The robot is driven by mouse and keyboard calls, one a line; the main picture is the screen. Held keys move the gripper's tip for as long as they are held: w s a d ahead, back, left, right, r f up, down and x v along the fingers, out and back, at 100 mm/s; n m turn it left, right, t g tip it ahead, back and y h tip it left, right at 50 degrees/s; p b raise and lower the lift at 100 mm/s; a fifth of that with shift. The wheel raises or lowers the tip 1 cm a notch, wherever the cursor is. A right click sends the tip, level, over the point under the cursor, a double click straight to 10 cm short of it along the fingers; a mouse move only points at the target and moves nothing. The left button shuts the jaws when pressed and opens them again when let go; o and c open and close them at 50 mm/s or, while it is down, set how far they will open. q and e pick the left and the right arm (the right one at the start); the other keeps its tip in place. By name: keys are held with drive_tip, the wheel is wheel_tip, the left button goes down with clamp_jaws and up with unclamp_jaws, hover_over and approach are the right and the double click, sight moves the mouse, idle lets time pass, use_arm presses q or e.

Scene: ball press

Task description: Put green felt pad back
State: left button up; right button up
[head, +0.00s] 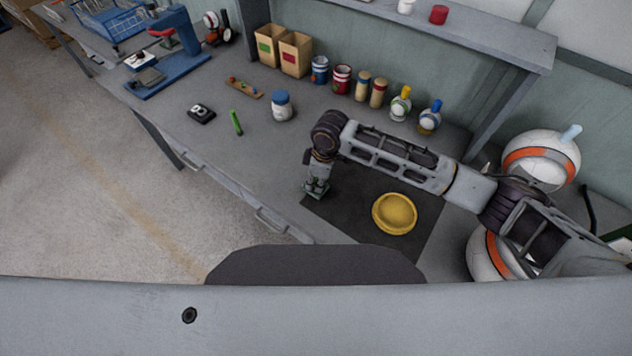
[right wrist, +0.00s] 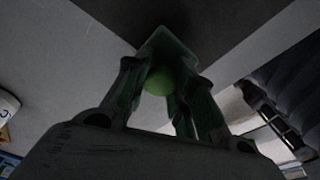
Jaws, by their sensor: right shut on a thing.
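My right gripper (head: 315,187) hangs low, close over the left edge of the dark mat on the bench. Its fingers also show in the right wrist view (right wrist: 167,85), shut on a rounded green piece (right wrist: 159,80), which I take to be the green felt pad. The fingers partly hide it, and the wrist view is dark. In the head view only a hint of green shows at the fingertips. I cannot tell whether the pad touches the surface below. My left gripper is not in view.
The dark mat (head: 345,225) bears a yellow round dish (head: 394,214) right of my gripper. Several cans, shakers and bottles line the back.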

drive_tip(key=shift+f, duration=0.75)
drive_tip(key=shift+f, duration=0.1)
drive_tip(key=o, duration=0.9)
wheel_tip(320, 180, up, 12)
drive_tip(key=d, duration=0.1)
drive_tip(key=shift+s+d, duration=0.2)
drive_tip(key=shift+d, duration=0.15)
